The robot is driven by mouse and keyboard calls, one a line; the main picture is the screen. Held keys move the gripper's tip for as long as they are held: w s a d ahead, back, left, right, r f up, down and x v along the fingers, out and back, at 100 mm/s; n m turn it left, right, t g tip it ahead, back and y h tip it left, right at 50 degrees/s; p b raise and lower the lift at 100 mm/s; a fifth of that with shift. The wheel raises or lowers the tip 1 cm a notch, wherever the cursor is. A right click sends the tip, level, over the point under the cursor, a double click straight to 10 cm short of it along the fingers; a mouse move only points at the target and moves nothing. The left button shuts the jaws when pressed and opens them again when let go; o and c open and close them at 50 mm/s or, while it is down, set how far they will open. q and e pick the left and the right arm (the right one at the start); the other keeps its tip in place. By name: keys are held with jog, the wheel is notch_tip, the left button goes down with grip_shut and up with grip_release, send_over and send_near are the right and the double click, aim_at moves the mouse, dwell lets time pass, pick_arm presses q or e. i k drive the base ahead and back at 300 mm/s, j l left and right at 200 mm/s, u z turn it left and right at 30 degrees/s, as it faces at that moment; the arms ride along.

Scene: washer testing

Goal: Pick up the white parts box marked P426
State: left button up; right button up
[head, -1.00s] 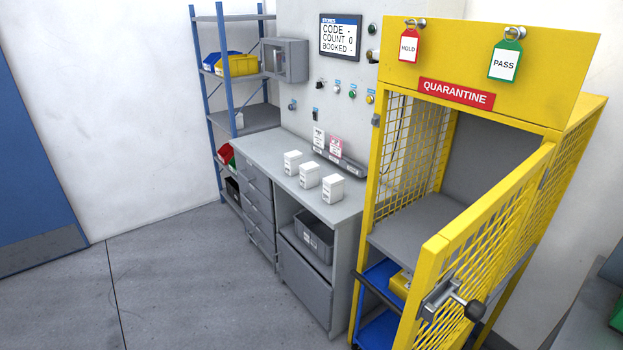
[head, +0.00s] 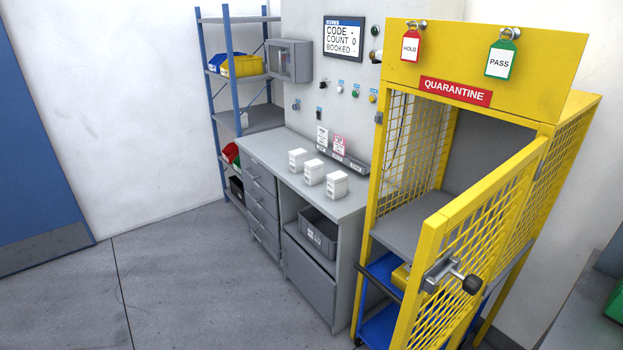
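Three white parts boxes stand in a row on the grey workbench top (head: 262,150): a left box (head: 297,160), a middle box (head: 313,172) and a right box (head: 337,185). Each has a small label on its front, too small to read, so I cannot tell which is P426. The boxes stand upright and slightly apart from each other. Neither of my grippers shows in the head view.
A yellow quarantine cage (head: 480,60) stands right of the bench, its mesh door (head: 475,245) swung open toward me. A label holder (head: 342,157) stands behind the boxes. A grey bin (head: 318,235) sits under the bench. The floor (head: 190,285) at left is clear.

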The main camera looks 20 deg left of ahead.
aim_at(313, 169)
jog(key=k+u, duration=0.3)
jog(key=k+j+u, duration=0.1)
jog(key=u, duration=0.25)
jog(key=i+j+u, duration=0.15)
jog(key=i+j, duration=0.15)
jog(key=i+j+u, duration=0.1)
jog(key=i, duration=0.45)
jog(key=i+j+z, duration=0.25)
jog(key=i, duration=0.2)
jog(key=i+j+z, duration=0.2)
jog(key=i, duration=0.2)
jog(key=i+j+z, duration=0.25)
jog(key=i, duration=0.15)
jog(key=i+l+z, duration=0.15)
jog(key=i+z, duration=0.35)
jog(key=i, duration=0.4)
jog(key=u, duration=0.3)
